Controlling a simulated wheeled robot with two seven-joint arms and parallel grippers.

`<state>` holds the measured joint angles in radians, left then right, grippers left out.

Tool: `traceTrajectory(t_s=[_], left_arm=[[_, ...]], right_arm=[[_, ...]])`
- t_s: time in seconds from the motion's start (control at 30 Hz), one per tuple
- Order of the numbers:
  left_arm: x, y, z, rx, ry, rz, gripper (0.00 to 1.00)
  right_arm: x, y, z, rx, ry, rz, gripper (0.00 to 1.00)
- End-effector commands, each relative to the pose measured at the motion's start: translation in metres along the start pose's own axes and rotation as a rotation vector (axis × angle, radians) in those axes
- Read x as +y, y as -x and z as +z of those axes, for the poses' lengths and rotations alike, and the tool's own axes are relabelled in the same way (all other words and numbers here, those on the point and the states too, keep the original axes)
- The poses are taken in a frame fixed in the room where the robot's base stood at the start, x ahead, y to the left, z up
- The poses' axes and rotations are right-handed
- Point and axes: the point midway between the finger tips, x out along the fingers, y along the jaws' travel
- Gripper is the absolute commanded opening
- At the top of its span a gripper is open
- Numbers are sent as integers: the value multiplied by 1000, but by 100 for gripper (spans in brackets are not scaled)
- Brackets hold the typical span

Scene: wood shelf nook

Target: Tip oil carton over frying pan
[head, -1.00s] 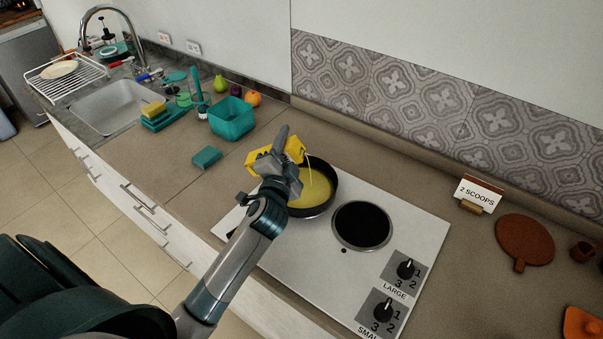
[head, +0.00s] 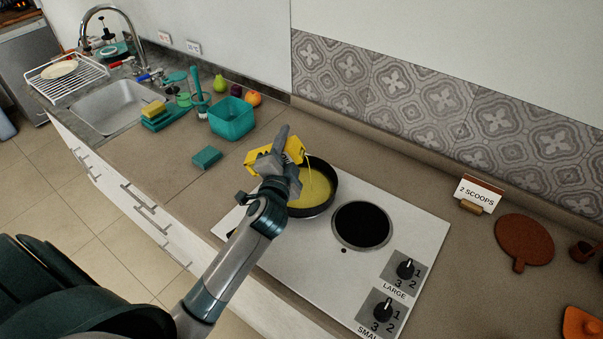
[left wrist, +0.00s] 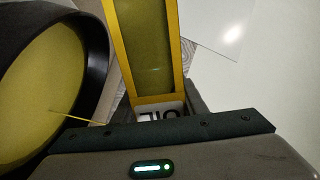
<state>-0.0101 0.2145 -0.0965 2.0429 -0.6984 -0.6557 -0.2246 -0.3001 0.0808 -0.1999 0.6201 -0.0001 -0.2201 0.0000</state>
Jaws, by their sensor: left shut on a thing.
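My left gripper (head: 277,158) is shut on the yellow oil carton (head: 294,148) and holds it tipped over the frying pan (head: 333,185). The carton lies nearly on its side, with its spout end toward the pan. A thin yellow stream runs from it down into the pan. Yellow oil covers the pan's bottom. The pan is black and sits on the cooktop's back-left area. In the left wrist view the carton (left wrist: 145,45) is between the fingers, with part of the lettering "OIL" showing, and the pan (left wrist: 98,75) is at left. My right gripper is not in view.
The white cooktop (head: 300,255) has a bare black burner (head: 362,224) right of the pan and two knobs. A teal bin (head: 232,118), a teal block (head: 207,157) and fruit stand to the left. A "2 SCOOPS" card (head: 478,194) and a brown round board (head: 524,241) are at right.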

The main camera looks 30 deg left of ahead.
Motion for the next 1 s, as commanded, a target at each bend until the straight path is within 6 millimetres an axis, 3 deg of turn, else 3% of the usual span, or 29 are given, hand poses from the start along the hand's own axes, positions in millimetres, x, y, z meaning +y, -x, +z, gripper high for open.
traceTrajectory(t_s=[1.0], left_arm=[[-1, 0, 0, 1, -29, -1, 8]], right_arm=[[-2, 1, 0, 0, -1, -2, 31]])
